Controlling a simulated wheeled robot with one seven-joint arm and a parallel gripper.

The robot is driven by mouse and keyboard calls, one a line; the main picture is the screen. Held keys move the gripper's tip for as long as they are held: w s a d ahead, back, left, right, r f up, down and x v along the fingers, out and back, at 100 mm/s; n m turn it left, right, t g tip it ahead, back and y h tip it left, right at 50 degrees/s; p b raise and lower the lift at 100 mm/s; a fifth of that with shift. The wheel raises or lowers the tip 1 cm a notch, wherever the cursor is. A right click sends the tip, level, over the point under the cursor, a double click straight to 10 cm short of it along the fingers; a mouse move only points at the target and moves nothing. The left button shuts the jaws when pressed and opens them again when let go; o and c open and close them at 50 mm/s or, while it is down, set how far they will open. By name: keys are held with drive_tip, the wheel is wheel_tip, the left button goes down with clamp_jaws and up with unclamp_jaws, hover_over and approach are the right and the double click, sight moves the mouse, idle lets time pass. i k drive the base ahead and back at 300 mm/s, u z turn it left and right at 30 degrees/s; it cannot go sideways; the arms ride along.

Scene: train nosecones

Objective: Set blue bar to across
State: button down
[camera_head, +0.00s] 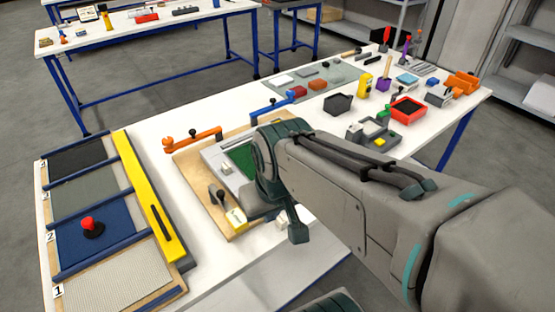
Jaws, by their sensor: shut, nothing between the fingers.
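A blue bar (272,105) with a small black knob lies at the back edge of the tan board (190,157). It slants from the front left up to the right. My arm crosses in front of the board from the lower right and hides much of it. The dark piece hanging below the arm's end appears to be my gripper (298,234). It is shut and empty, above the front right of the board, apart from and in front of the blue bar.
An orange bar (193,139) with a knob lies left of the blue bar. A panelled rack with a yellow bar (152,195) stands at the left, and a red knob (88,224) sits on its blue panel. Bins and tools crowd the right; white table shows at the front.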

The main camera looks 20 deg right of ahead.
sight(274, 106)
drive_tip(key=k, duration=1.15)
drive_tip(key=z, duration=0.6)
drive_tip(key=i, duration=1.3)
drive_tip(key=u, duration=0.5)
